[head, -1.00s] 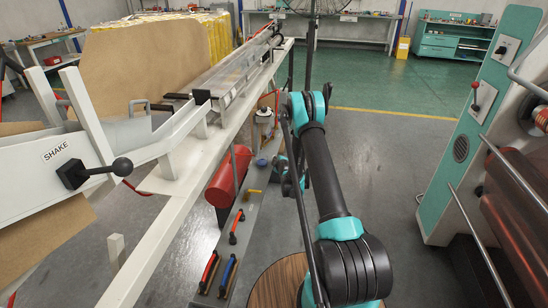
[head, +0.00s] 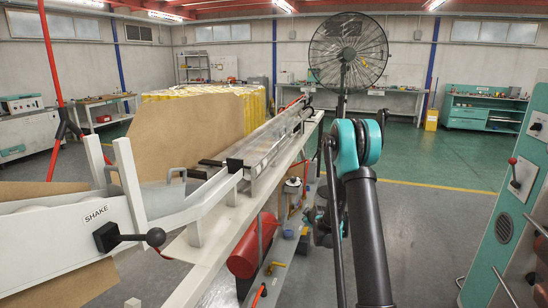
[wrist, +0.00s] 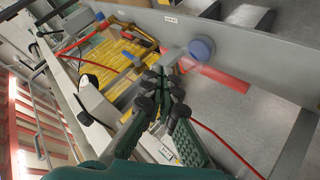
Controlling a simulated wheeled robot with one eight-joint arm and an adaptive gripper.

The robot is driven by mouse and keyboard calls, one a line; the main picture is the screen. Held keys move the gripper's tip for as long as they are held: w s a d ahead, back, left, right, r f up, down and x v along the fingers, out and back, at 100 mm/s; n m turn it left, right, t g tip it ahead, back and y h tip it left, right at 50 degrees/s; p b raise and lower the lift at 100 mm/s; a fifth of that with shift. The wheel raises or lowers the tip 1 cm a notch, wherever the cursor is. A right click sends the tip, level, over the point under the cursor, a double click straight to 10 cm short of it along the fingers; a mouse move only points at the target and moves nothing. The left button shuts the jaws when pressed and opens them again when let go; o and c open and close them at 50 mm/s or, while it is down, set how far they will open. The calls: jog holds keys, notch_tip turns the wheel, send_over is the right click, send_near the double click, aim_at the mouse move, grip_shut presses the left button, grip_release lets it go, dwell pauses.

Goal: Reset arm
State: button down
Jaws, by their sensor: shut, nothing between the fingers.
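My arm (head: 365,235) reaches forward from the bottom of the head view, to the right of the white machine frame. In the wrist view my gripper (wrist: 168,80) shows with its dark fingers together and nothing between them. In the head view the gripper's fingertips are hidden or too small to make out.
A white machine with a SHAKE lever (head: 125,236) stands at left, with a red cylinder (head: 250,250) under its long rail. A teal and white machine (head: 515,215) stands at right. A large fan (head: 348,50) is behind my arm. Green floor (head: 430,160) lies open beyond.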

jog(key=s+d+r+m+g, duration=0.1)
jog(key=s+r+m+g, duration=0.3)
jog(key=s, duration=0.7)
jog(key=s+d+r+m+t, duration=0.1)
jog(key=s+r, duration=0.6)
jog(key=s, duration=0.4)
jog(key=s+d+f+m+g, duration=0.1)
jog(key=s+m, duration=0.2)
jog(key=s, duration=0.9)
jog(key=s+f+m+g+h, duration=0.1)
jog(key=s+m+g, duration=0.1)
jog(key=s, duration=1.1)
jog(key=shift+s+d+m+h, duration=0.2)
jog(key=shift+d+m+h, duration=0.1)
jog(key=shift+d+m, duration=0.1)
